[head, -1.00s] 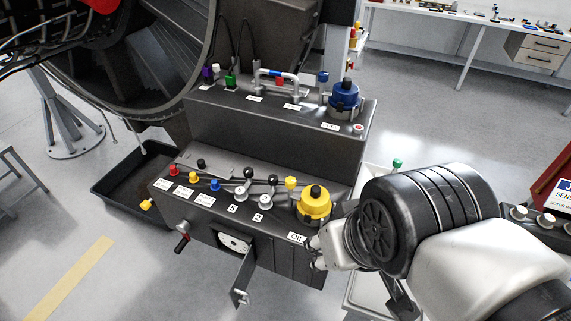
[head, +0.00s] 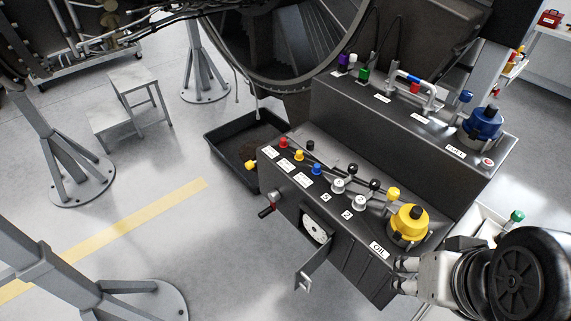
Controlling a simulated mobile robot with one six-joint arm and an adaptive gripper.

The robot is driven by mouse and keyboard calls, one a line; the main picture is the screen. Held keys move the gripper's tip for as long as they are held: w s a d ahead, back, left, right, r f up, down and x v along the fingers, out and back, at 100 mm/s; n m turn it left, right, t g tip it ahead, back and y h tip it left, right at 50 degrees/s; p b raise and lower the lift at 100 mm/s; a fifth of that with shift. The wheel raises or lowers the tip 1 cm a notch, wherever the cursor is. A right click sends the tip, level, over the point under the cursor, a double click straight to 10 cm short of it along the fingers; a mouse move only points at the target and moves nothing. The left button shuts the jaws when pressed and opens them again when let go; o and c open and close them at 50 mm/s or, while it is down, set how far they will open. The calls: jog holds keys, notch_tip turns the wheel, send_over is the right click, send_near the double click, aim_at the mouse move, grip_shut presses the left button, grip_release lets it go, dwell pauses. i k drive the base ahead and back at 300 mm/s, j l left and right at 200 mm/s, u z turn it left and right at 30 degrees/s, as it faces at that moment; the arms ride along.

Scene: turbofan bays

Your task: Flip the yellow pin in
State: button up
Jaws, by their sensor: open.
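A small yellow pin (head: 299,155) stands on the lower step of the dark panel box (head: 345,232). It sits in a row between a red pin (head: 283,143) and a blue pin (head: 316,169), with white labels in front. Whether it leans is too small to tell.
Ball-topped levers (head: 375,185) stand between the pins and the large cap. A black tray (head: 225,126) lies left of the box. The floor in front is clear.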

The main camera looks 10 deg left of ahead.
aim_at(249, 165)
jog(key=i+j, duration=0.15)
jog(key=j, duration=0.25)
jog(key=i+j, duration=0.15)
jog(key=j, duration=0.2)
jog(key=i+j, duration=0.1)
jog(key=j, duration=0.3)
jog(key=i+j, duration=0.15)
jog(key=j, duration=0.25)
jog(key=u, duration=0.05)
